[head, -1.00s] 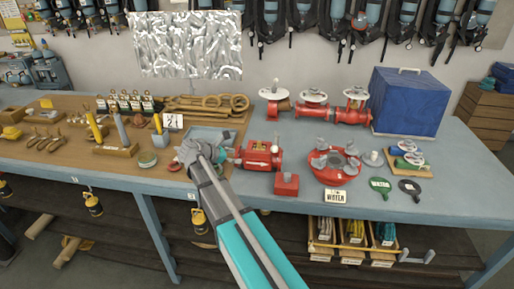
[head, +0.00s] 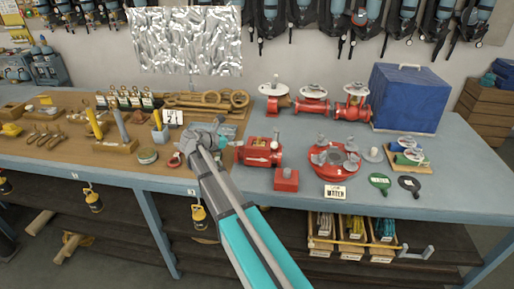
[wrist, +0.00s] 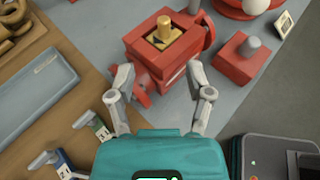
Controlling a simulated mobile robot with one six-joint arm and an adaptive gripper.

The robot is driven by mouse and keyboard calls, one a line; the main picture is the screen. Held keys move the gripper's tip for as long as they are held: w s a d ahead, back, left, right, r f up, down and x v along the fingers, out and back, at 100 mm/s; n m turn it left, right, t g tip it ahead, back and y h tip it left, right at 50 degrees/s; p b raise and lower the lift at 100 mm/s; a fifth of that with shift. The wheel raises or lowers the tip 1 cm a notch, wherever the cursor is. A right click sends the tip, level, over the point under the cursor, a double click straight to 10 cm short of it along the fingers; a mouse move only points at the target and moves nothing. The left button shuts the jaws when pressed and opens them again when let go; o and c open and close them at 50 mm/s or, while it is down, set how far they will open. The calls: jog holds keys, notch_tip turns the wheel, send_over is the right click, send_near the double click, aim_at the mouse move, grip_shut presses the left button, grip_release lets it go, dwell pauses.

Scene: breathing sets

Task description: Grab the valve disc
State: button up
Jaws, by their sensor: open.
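A red valve body (head: 258,150) with a white arrow stands on the grey bench, right of my gripper (head: 203,142). In the wrist view, the valve body (wrist: 160,58) lies ahead of my gripper (wrist: 161,75), with a square opening in its top. A brass-yellow piece (wrist: 164,32) stands in that opening; I cannot tell whether it is the valve disc. My gripper is open, its two fingers apart on either side of the near end of the red body. Nothing is held. Contact between the fingers and the body cannot be judged.
A red block (head: 286,180) with a grey knob stands close to the right. A red flanged ring (head: 333,160), a green disc (head: 380,182) and a black disc (head: 409,184) lie farther right. Red valves (head: 312,100) stand behind. A brown mat (head: 60,160) with tools covers the left.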

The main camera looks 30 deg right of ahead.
aim_at(259, 137)
jog(key=b+x, duration=0.1)
jog(key=x, duration=0.5)
jog(key=shift+f+b, duration=0.1)
jog(key=shift+b, duration=0.3)
jog(key=shift+w+d, duration=0.1)
jog(key=shift+d, duration=0.2)
jog(key=shift+s+b+x, duration=0.2)
jog(key=shift+b+x, duration=0.7)
jog(key=shift+x, duration=1.65)
grip_shut()
